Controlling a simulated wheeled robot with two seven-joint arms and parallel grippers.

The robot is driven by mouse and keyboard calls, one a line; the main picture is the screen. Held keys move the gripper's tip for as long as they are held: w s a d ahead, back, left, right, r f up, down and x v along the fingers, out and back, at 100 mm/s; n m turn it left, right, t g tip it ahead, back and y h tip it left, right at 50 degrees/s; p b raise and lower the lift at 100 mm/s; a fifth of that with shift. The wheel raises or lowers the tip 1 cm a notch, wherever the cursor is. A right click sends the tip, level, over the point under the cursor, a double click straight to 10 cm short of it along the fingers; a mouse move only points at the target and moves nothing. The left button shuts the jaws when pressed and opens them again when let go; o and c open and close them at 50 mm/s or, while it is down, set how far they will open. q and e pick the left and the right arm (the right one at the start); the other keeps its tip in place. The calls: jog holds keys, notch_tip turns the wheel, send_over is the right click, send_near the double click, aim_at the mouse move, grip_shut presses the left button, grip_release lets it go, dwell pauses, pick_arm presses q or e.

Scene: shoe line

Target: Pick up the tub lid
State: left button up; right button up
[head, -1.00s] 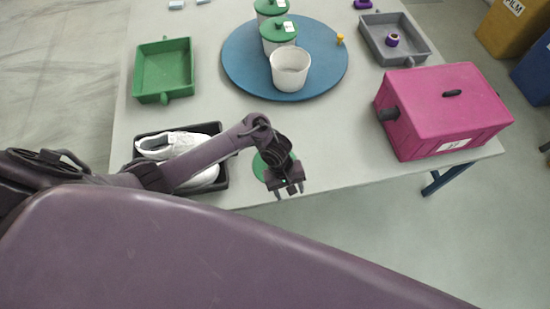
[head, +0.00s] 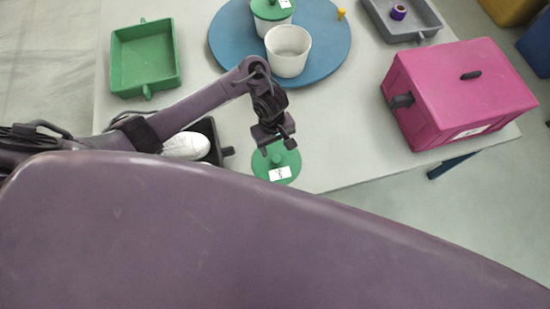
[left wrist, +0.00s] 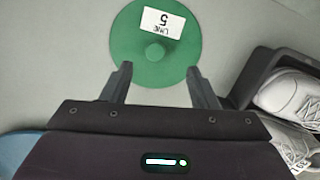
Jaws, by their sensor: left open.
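The tub lid (head: 265,166) is a green disc with a white label and a small knob. It lies on the table near its front edge. In the left wrist view the whole lid (left wrist: 126,40) shows ahead of the fingertips, its knob centred between them and its label reading "LINE 5". My left gripper (head: 275,150) is open and empty, over the lid in the head view. Its two dark fingers (left wrist: 155,76) stand apart in the wrist view, on either side of the lid's lower part. My right gripper is not in view.
A dark tray (head: 228,152) with white shoes (head: 186,146) is left of the lid, partly behind my arm. An open white tub (head: 288,52) and a green-lidded tub stand on a blue round board (head: 232,50). A pink box (head: 455,85) is at right; a green tray (head: 146,82) at left.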

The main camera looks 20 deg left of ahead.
pick_arm(q)
jog(key=b, duration=0.3)
send_over(277, 158)
jog(key=f, duration=0.4)
jog(key=shift+a, duration=0.4)
jog(key=shift+s+d+f+b, duration=0.1)
jog(key=shift+f+b, duration=0.2)
jog(key=shift+f, duration=0.45)
jog(key=f, duration=0.1)
jog(key=f+b, duration=0.1)
jog(key=f, duration=0.2)
jog(key=shift+d+f+b, duration=0.1)
jog(key=shift+d+b, duration=0.15)
jog(key=shift+b, duration=0.15)
jog(key=c, duration=1)
jog(key=shift+c, duration=0.2)
jog(key=shift+r, duration=0.2)
